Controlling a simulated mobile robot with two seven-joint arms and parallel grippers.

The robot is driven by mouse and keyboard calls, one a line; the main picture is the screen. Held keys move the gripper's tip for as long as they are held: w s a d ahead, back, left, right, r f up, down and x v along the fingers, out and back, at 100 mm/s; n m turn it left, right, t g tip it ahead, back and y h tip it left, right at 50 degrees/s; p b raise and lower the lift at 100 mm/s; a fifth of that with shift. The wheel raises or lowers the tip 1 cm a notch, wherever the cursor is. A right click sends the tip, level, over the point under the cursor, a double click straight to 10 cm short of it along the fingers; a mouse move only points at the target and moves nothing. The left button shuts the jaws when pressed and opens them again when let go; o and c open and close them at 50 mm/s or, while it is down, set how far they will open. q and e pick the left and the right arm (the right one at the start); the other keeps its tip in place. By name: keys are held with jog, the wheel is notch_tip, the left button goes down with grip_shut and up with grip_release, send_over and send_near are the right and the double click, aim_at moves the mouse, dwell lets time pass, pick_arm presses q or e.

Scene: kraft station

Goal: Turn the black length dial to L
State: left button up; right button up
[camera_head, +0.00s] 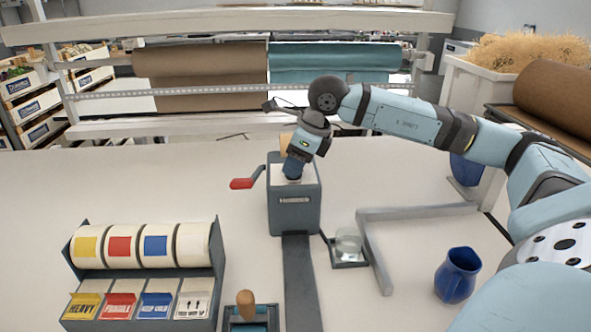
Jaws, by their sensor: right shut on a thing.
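A grey tape machine (296,212) with a red-handled crank (242,183) on its left side stands in the middle of the table. My right gripper (292,174) comes down from above onto the light top plate of this machine and is shut there on the black length dial. The gripper hides the dial almost wholly, so its pointer and the letters around it cannot be read. My left gripper is not in view.
A label dispenser (147,277) with several coloured rolls stands front left, beside a wooden-knobbed stamp (246,305). A glass (348,243), a grey metal angle bar (372,240) and a blue jug (457,275) are on the right. Paper rolls (200,75) hang behind.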

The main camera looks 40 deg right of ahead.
jog(key=m+h+b, duration=0.1)
jog(key=m, duration=0.1)
jog(key=m+h+b, duration=0.1)
jog(key=m, duration=0.2)
jog(key=shift+a+t, duration=0.1)
jog(key=shift+t, duration=0.2)
dwell(0.4)
jog(key=o, duration=0.9)
jog(key=v, duration=0.7)
jog(key=p+v, duration=0.1)
jog(key=v, duration=0.6)
jog(key=shift+a, duration=0.1)
jog(key=shift+f, duration=0.1)
